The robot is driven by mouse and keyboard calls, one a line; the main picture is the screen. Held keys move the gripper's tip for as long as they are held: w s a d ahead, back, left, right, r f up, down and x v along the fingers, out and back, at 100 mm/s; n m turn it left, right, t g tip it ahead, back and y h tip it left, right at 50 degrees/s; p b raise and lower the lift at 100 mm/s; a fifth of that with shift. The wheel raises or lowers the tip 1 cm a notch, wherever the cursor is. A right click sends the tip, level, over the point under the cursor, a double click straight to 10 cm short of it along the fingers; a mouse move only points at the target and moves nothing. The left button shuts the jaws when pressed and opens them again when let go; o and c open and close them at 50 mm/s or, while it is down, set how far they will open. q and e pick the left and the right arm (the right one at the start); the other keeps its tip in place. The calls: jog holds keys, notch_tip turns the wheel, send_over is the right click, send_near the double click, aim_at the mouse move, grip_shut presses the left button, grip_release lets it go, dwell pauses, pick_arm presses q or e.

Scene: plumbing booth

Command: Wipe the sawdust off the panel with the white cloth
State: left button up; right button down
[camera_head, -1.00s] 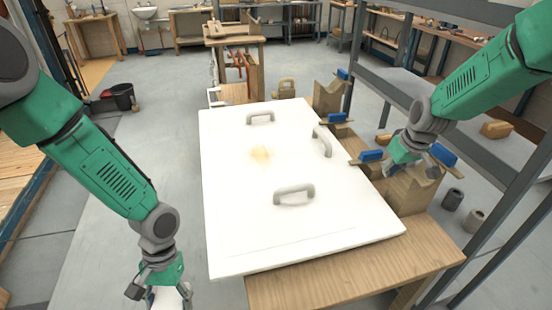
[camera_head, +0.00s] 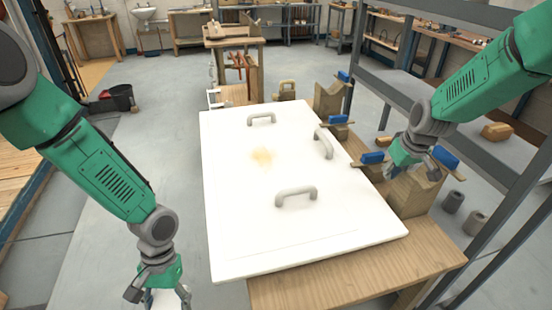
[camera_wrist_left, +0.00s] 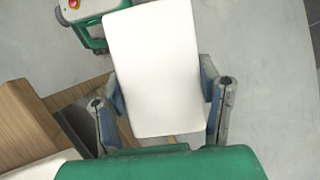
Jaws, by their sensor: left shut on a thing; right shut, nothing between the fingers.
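The white panel (camera_head: 232,200) lies flat on a wooden bench, with grey handles (camera_head: 296,196) on it. A tan patch of sawdust (camera_head: 262,156) lies on its upper middle part. My left gripper (camera_head: 168,300) is at the bottom edge of the head view, left of the panel and apart from it. In the left wrist view it is shut on the white cloth (camera_wrist_left: 152,65), which sticks out flat between the fingers. In the head view only a bit of the cloth shows. My right gripper (camera_head: 408,172) is shut and empty, right of the panel near the blue clamps.
Blue clamps (camera_head: 372,158) and wooden blocks (camera_head: 413,192) line the panel's right side. A grey metal rack (camera_head: 395,85) stands at the right. The wooden bench (camera_head: 345,281) shows below the panel.

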pick_arm(q)
jog(key=shift+d, duration=0.1)
pick_arm(e)
jog(key=shift+f, duration=0.1)
pick_arm(q)
jog(key=shift+r, duration=0.1)
pick_arm(e)
jog(key=shift+d, duration=0.1)
